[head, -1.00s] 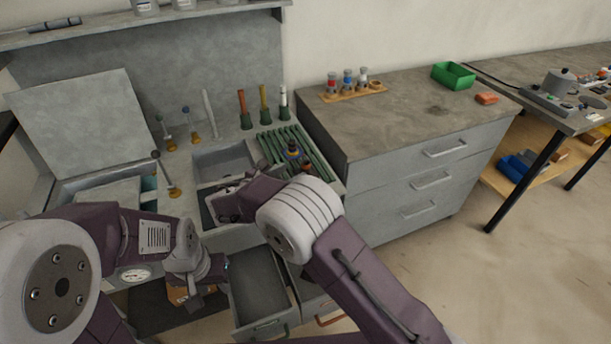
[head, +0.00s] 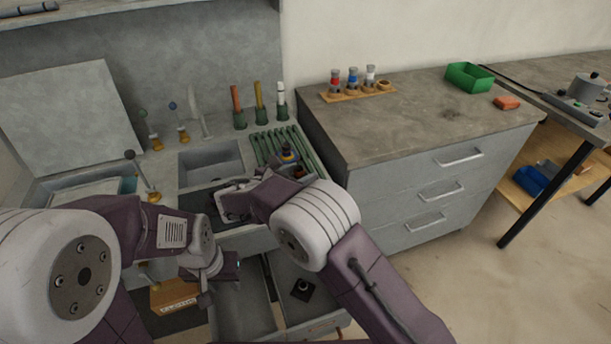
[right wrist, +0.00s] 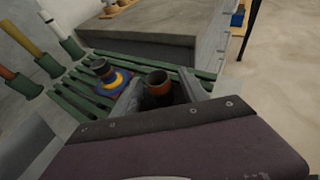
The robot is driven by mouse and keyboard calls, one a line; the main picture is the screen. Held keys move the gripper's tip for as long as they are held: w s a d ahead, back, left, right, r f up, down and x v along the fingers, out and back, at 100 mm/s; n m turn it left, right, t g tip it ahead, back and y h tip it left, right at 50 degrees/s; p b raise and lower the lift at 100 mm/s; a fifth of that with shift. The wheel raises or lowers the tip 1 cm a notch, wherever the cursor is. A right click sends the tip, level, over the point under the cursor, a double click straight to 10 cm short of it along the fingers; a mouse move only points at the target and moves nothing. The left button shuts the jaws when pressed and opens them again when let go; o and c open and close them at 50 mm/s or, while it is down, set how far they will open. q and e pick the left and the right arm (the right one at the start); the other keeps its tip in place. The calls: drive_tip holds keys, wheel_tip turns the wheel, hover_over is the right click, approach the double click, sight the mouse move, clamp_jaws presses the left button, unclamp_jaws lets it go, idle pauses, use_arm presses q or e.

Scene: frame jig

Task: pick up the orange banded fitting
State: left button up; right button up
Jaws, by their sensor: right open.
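The orange banded fitting (right wrist: 158,86) is a short upright cylinder with an orange band and a dark hollow top. It stands at the green slatted rack, and in the head view a small part of it (head: 299,171) shows past my right arm. My right gripper (right wrist: 162,77) is open, with one finger on each side of the fitting in the right wrist view; I cannot tell whether they touch it. My left gripper (head: 222,272) hangs low over the open drawer, and its jaws are too unclear to read.
A blue and yellow fitting (right wrist: 112,79) stands close left of the orange one on the green rack (right wrist: 82,100). Several handled tools (head: 258,103) stand upright behind the rack. A grey cabinet (head: 415,125) rises to the right. An open drawer (head: 245,318) lies below my arms.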

sight(299, 168)
drive_tip(key=shift+s+a+r, duration=0.3)
drive_tip(key=shift+s, duration=0.1)
drive_tip(key=c, duration=0.9)
drive_tip(key=shift+w+d+f, duration=0.1)
drive_tip(key=shift+d, duration=0.05)
clamp_jaws()
use_arm(q)
drive_tip(key=shift+s+a+r, duration=0.1)
drive_tip(key=shift+s, duration=0.15)
use_arm(e)
wheel_tip(299, 168, up, 4)
drive_tip(key=shift+w+r+p, duration=0.1)
drive_tip(key=shift+p, duration=0.65)
use_arm(q)
wheel_tip(299, 168, up, 2)
drive_tip(key=shift+r+p, duration=0.15)
drive_tip(key=shift+p, duration=0.3)
use_arm(e)
drive_tip(key=s+d+r, duration=0.5)
drive_tip(key=d+r, duration=0.1)
drive_tip(key=d, duration=0.4)
drive_tip(key=shift+s+d+r, duration=0.2)
drive_tip(key=shift+s+r, duration=0.05)
drive_tip(key=shift+r, duration=0.1)
